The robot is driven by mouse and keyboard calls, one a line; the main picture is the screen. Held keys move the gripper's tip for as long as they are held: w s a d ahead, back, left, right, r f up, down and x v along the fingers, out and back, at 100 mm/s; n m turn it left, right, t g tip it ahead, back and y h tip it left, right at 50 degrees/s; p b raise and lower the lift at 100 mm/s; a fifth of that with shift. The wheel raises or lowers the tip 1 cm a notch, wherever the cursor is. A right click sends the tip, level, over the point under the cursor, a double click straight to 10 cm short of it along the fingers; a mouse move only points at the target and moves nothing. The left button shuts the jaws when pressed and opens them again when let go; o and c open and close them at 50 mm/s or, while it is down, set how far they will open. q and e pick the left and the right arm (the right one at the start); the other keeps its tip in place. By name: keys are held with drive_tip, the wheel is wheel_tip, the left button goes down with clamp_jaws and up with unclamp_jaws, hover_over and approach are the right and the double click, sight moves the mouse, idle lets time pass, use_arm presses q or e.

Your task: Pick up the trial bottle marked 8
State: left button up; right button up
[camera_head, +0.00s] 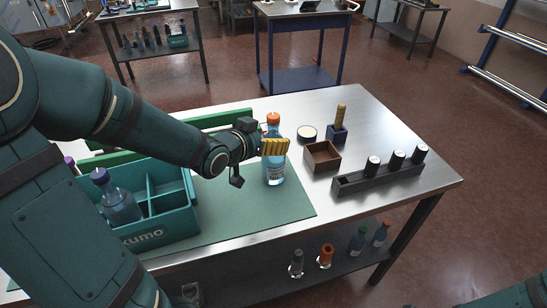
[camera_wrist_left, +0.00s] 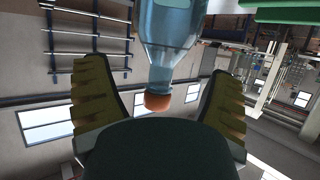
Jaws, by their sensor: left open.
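A clear blue bottle with an orange cap (camera_head: 275,173) stands upright on the green mat (camera_head: 295,207). Its label is too small to read, so I cannot tell its number. My left gripper (camera_head: 272,147) is at the bottle's upper part, and a yellow finger covers some of it. In the left wrist view the bottle (camera_wrist_left: 170,30) appears upside down between the two spread fingers, with visible gaps on both sides of its neck. My right gripper is not in view.
A teal divided crate (camera_head: 165,225) holding a purple-capped bottle (camera_head: 120,205) stands at left. Right of the bottle are a brown open box (camera_head: 322,157), a round white-topped dish (camera_head: 307,132), a blue holder (camera_head: 337,133) and a dark rack (camera_head: 380,179) with white-topped cylinders. Several bottles stand on the lower shelf.

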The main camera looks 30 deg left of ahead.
sight(277, 130)
use_arm(q)
drive_tip(key=shift+r+b+x, duration=0.15)
drive_tip(key=shift+x, duration=1.15)
drive_tip(key=shift+r+b+x, duration=0.15)
drive_tip(key=shift+x, duration=1.1)
drive_tip(key=shift+w+a, duration=0.15)
clamp_jaws()
drive_tip(key=shift+f, duration=0.15)
